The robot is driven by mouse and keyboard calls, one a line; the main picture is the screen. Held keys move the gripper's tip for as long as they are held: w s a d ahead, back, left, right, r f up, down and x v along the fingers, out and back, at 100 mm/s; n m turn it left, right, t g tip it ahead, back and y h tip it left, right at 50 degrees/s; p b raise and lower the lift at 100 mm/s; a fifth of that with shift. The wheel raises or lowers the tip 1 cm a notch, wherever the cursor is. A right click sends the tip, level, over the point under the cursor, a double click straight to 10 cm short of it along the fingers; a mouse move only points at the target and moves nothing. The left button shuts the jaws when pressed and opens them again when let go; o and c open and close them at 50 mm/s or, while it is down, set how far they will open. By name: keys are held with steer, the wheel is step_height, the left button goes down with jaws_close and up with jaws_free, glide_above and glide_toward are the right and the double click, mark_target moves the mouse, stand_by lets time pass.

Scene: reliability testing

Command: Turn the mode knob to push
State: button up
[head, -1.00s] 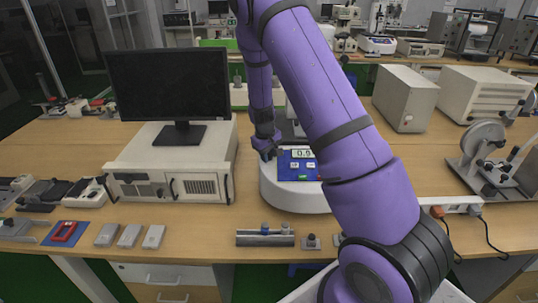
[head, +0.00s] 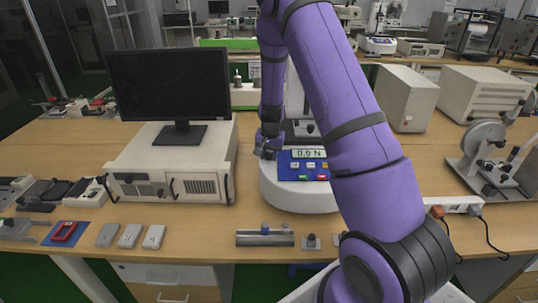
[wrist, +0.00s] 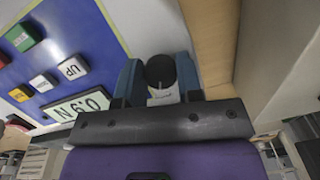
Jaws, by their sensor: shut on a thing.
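The mode knob (wrist: 160,71) is a round black knob with a small pale mark, on the white tester base. In the wrist view it sits between the two blue fingers of my gripper (wrist: 159,82), which is shut on it. A small white label (wrist: 163,97) lies beside the knob; its text is too small to read. In the head view my gripper (head: 267,146) is at the left of the tester's blue control panel (head: 290,173), and it hides the knob. The display (head: 309,154) reads 0.9 N.
A monitor (head: 172,84) on a white case (head: 160,187) stands left of the tester. A metal fixture (head: 264,237) and small blocks lie along the front of the wooden bench. White boxes (head: 406,98) stand behind on the right.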

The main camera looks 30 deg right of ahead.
mark_target(271, 157)
steer(key=shift+m, duration=0.5)
stand_by(0.3)
steer(key=o, duration=0.9)
steer(key=shift+r, duration=0.1)
steer(key=r, duration=0.7)
steer(key=s+r, duration=0.1)
steer(key=r, duration=0.2)
steer(key=shift+s+d+r, duration=0.1)
steer(key=shift+r, duration=0.2)
